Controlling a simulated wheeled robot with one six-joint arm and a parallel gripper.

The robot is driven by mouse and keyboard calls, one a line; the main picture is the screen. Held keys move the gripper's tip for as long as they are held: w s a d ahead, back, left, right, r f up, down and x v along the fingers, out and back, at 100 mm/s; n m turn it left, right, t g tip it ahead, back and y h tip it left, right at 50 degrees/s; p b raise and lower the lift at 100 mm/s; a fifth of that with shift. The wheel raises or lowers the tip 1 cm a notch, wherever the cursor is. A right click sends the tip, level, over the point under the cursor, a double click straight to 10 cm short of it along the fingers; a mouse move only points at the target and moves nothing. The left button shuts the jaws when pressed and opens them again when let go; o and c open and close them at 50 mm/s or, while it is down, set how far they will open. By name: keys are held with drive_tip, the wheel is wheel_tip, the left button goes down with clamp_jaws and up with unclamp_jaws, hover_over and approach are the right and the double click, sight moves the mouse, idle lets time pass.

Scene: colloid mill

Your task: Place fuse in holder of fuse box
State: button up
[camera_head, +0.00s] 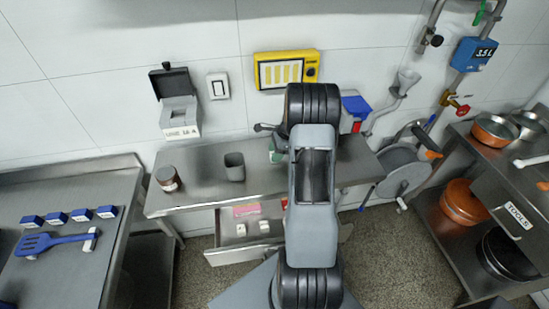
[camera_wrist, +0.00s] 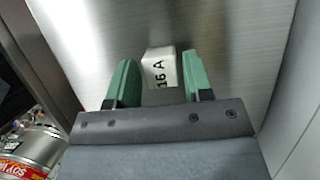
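The open grey fuse box (camera_head: 180,115) is on the wall at the back left, lid up, with a label that seems to read "LINE 16 A". In the wrist view, a white fuse (camera_wrist: 160,68) marked "16 A" is between the green fingers of my gripper (camera_wrist: 160,82). A gap shows on each side of it, so the fingers are open around it and not closed on it. Bare metal lies behind it. In the head view, my arm hides most of the gripper; only a bit of green finger (camera_head: 275,151) shows above the counter. The holder inside the box is not clear.
The steel counter (camera_head: 205,198) carries a brown jar (camera_head: 168,178) and a grey cup (camera_head: 234,166). Below, an open drawer (camera_head: 240,252) holds small white blocks (camera_head: 241,229) and a pink item (camera_head: 246,210). A yellow panel (camera_head: 286,70) and a light switch (camera_head: 218,86) are on the wall.

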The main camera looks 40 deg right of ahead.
drive_tip(key=c, duration=0.7)
drive_tip(key=shift+r, duration=0.1)
drive_tip(key=shift+r, duration=0.6)
drive_tip(key=s+a+r+b, duration=0.1)
drive_tip(key=s+a+r, duration=0.1)
drive_tip(key=s+r, duration=0.1)
drive_tip(key=s+a+r+b, duration=0.1)
drive_tip(key=s+a+r, duration=0.1)
drive_tip(key=s+r, duration=0.2)
drive_tip(key=s+a+r+b, duration=0.1)
drive_tip(key=s+a+r, duration=0.1)
drive_tip(key=s+r, duration=0.2)
drive_tip(key=shift+s+a+r+b, duration=0.1)
drive_tip(key=shift+s+r+b, duration=0.05)
drive_tip(key=shift+s, duration=0.3)
drive_tip(key=shift+s+r+b, duration=0.1)
drive_tip(key=shift+s+b, duration=0.05)
drive_tip(key=shift+s, duration=0.3)
